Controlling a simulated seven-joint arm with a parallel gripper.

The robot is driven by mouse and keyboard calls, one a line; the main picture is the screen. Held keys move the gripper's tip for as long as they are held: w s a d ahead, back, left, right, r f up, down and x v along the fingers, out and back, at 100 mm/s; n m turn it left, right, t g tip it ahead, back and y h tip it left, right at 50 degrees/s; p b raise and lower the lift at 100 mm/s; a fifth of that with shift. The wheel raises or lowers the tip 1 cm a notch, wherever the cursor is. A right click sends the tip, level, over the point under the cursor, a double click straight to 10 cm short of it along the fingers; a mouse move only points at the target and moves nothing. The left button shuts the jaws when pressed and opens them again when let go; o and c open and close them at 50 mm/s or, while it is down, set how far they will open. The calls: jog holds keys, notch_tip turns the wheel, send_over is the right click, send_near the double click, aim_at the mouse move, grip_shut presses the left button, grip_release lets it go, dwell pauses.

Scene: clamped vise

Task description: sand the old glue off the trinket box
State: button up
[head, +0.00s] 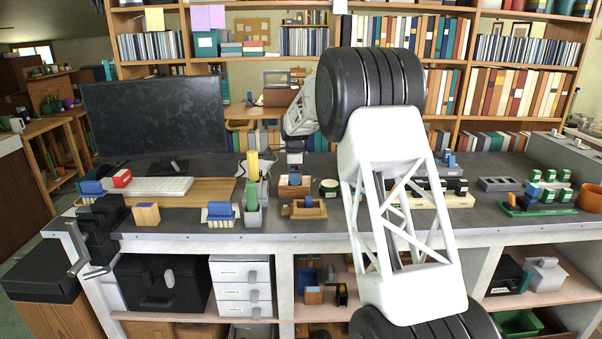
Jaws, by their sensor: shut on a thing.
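My gripper (294,173) points down at the middle of the bench and is shut on a small brown wooden block or box (294,190) with a paler top. This may be the trinket box; old glue cannot be made out at this size. I cannot tell whether it touches the bench. The black vise (105,222) is at the bench's left front corner, with a grey handle (75,250) hanging at the front. A tan block with a dark side (146,214) stands just right of the vise.
A wooden tool (304,209) lies just in front of my gripper. A monitor (155,120) and keyboard (162,187) are behind. My white arm hides part of the right side.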

aim_at(304, 180)
jog(key=shift+w+a, duration=0.15)
jog(key=shift+a, duration=1.6)
jog(key=shift+s+d, duration=0.15)
jog(key=shift+d, duration=1.55)
jog(key=shift+s+d, duration=0.15)
jog(key=shift+d, duration=1.55)
notch_tip(304, 180, up, 8)
jog(key=shift+r, duration=0.1)
jog(key=shift+f, duration=0.2)
